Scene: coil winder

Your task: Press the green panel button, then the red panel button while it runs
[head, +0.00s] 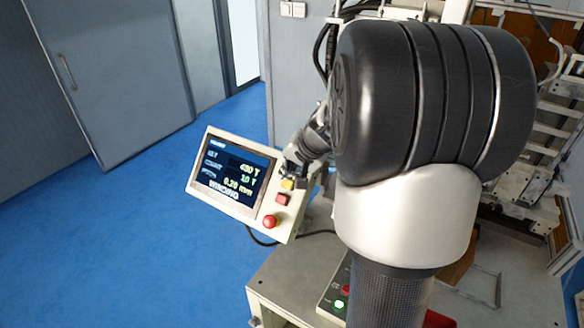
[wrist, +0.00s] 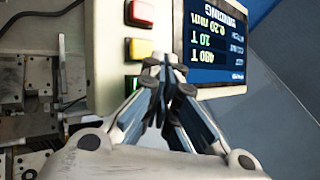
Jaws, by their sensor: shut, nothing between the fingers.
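The tilted control panel (head: 265,232) has a lit screen (head: 235,180) with turn counts and the word WINDING. Below the screen's right side, the square red panel button (head: 282,199) sits between a yellow button (head: 288,184) and a round red knob (head: 270,221). In the wrist view the red button (wrist: 141,12) is near the top, and the green panel button (wrist: 132,82) is partly hidden beside my fingers. My gripper (wrist: 165,85) is shut and empty, its tips at the panel face near the green button. I cannot tell whether they touch. The head view hides the green button.
A lower control box (head: 338,304) with a lit green button and a red one stands on the pale machine bed (head: 285,285). Winder frames fill the right side. The blue floor (head: 120,230) is clear at left.

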